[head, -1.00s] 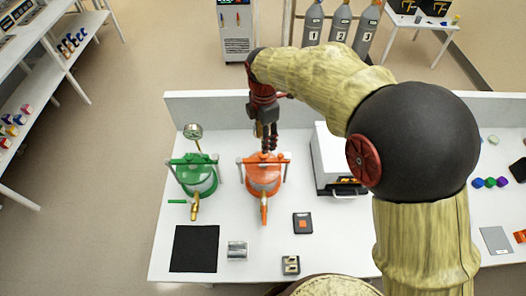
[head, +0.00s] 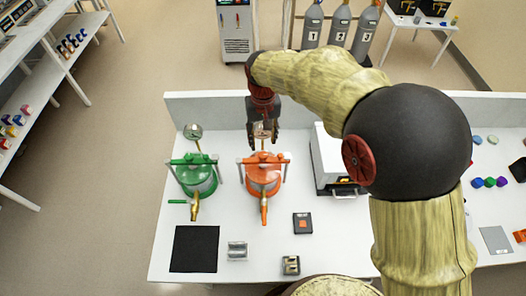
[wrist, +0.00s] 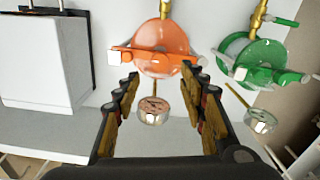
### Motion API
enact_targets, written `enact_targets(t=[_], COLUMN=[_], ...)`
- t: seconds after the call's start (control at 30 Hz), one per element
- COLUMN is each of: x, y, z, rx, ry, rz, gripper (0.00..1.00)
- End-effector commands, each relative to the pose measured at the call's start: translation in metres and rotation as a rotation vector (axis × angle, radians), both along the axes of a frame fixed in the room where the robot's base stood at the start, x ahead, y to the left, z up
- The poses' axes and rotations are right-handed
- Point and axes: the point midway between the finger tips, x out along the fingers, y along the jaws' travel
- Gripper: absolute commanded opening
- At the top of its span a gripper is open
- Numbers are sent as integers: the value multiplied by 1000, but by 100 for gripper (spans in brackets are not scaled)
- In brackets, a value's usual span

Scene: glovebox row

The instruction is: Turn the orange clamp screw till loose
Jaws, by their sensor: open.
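The orange pot (head: 263,182) stands on the white bench with an orange clamp bar (head: 264,158) across its lid. The pot also shows at the top middle of the wrist view (wrist: 165,66). I cannot clearly separate the clamp screw from the bar. A round gauge (wrist: 153,110) on a thin brass stem rises behind the pot. My gripper (head: 264,146) is open behind the orange pot's lid, fingers spread to either side of the gauge. In the wrist view the gripper (wrist: 158,90) is empty, its fingertips short of the clamp bar and apart from it.
A green pot (head: 197,182) of the same kind, with its own gauge (head: 193,131), stands to the left. A white box-shaped device (head: 328,160) is close on the right. A black mat (head: 195,248) and small blocks lie in front. A low back panel (head: 200,106) edges the bench.

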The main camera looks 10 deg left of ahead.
Motion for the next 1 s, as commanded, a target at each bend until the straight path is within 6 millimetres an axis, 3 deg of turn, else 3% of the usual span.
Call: enact_targets(t=[0.5, 0.9, 1.0], x=[-1, 0, 0], y=[0, 0, 0], z=[-68, -76, -76], rx=[-1, 0, 0], ry=[3, 0, 0], rz=[-2, -1, -1], gripper=[42, 42, 37])
